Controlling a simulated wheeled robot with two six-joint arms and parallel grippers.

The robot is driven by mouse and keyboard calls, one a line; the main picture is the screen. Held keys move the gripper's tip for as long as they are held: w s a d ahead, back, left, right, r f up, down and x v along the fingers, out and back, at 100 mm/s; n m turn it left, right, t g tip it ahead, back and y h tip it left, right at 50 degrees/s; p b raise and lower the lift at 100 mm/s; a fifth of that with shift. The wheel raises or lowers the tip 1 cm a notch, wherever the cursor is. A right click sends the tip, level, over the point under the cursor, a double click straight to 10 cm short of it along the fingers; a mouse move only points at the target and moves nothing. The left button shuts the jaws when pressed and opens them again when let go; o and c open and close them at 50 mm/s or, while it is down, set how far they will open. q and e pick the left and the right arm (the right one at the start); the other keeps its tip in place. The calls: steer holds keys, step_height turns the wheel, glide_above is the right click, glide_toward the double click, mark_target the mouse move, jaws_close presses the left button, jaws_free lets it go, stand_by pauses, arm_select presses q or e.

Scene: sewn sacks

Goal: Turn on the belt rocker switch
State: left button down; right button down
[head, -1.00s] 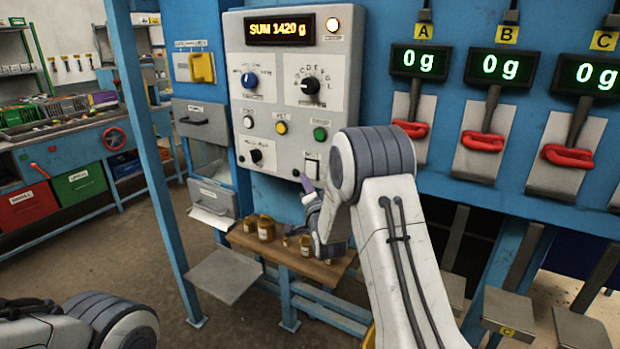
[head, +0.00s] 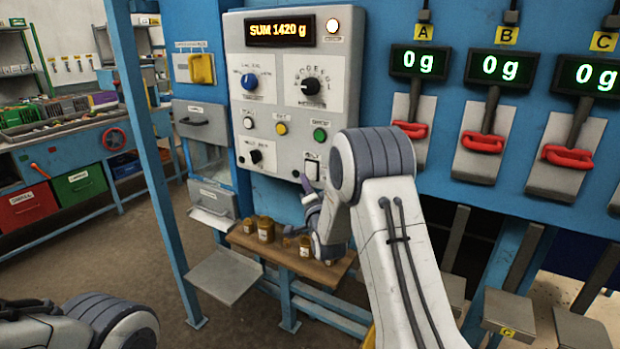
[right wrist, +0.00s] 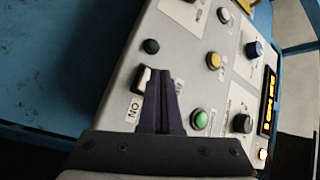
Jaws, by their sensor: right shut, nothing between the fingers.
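The belt rocker switch (head: 311,168) is at the lower right of the grey control panel (head: 290,110). In the right wrist view the rocker (right wrist: 144,79) shows a dark and a pale part beside an "ON" label (right wrist: 133,108), and the fingers hide some of it. My right gripper (head: 305,180) is shut and empty, its fingertips just below the rocker in the head view. In the right wrist view the shut fingers (right wrist: 163,74) overlap the rocker's edge. I cannot tell whether they touch it. My left gripper is out of view.
A green button (head: 320,134) sits above the rocker and a dark round knob (head: 255,156) to its left. The display (head: 279,29) reads SUM 1420 g. Several jars stand on a wooden shelf (head: 325,275) below. Red-handled hooks (head: 483,142) hang at right.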

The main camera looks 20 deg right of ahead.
stand_by(0.8)
steer(key=shift+w+d+b, duration=0.25)
steer(key=shift+d+b, duration=0.05)
steer(key=shift+b, duration=0.1)
steer(key=shift+w+d+f, duration=0.1)
steer(key=shift+w+d, duration=0.1)
steer(key=shift+d, duration=0.1)
stand_by(0.5)
steer(key=shift+a, duration=0.1)
steer(key=shift+s+a+b, duration=0.5)
steer(key=shift+a+b, duration=0.05)
steer(key=shift+s+a+r+b, duration=0.2)
steer(key=shift+s+a+b, duration=0.15)
steer(key=shift+s+a, duration=0.55)
steer(key=shift+s+a+r+b, duration=0.2)
steer(key=shift+s+a+b, duration=0.3)
steer(key=shift+a, duration=0.55)
